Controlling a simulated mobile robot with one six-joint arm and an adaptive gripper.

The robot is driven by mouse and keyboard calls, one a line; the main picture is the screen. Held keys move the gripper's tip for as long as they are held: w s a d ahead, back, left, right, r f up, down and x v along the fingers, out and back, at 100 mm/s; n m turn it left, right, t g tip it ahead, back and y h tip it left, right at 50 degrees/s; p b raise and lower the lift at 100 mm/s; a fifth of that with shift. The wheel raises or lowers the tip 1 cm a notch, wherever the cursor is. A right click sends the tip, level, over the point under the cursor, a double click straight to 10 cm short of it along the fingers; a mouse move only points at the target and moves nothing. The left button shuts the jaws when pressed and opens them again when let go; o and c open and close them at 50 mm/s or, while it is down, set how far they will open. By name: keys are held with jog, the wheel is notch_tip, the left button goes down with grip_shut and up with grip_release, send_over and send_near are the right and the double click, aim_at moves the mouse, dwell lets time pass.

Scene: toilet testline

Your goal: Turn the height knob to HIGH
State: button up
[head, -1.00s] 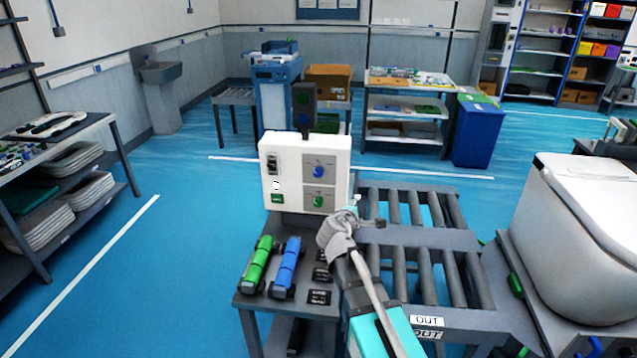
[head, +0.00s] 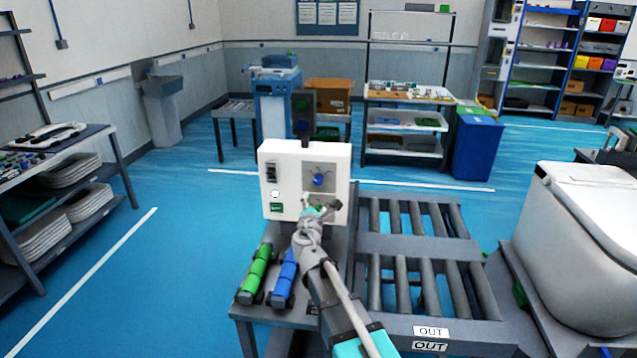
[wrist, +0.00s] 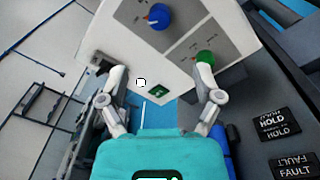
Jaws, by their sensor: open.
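A white control box (head: 290,165) stands at the back of a grey bench, with two knobs on grey plates. The upper knob is blue (head: 318,180); in the wrist view the blue knob (wrist: 155,17) has a red mark at its left side. The lower knob is green (wrist: 205,56), largely hidden by my gripper in the head view. The plate lettering is too small to tell which knob is for height. My gripper (wrist: 161,75) is open and empty in front of the box's lower part. Its right fingertip overlaps the green knob in the wrist view; I cannot tell if they touch.
The box also has a black switch (head: 271,172), a white round button (head: 275,194) and a green square (head: 277,208). Green (head: 258,270) and blue (head: 285,275) cylindrical parts lie on the bench. A roller conveyor (head: 425,230) is to the right. HOLD (wrist: 280,125) and FAULT (wrist: 293,168) plates lie nearby.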

aim_at(319, 181)
jog(key=w, duration=0.9)
jog(key=w+d, duration=0.1)
jog(key=w, duration=0.3)
jog(key=shift+w, duration=0.3)
jog(key=c, duration=1.1)
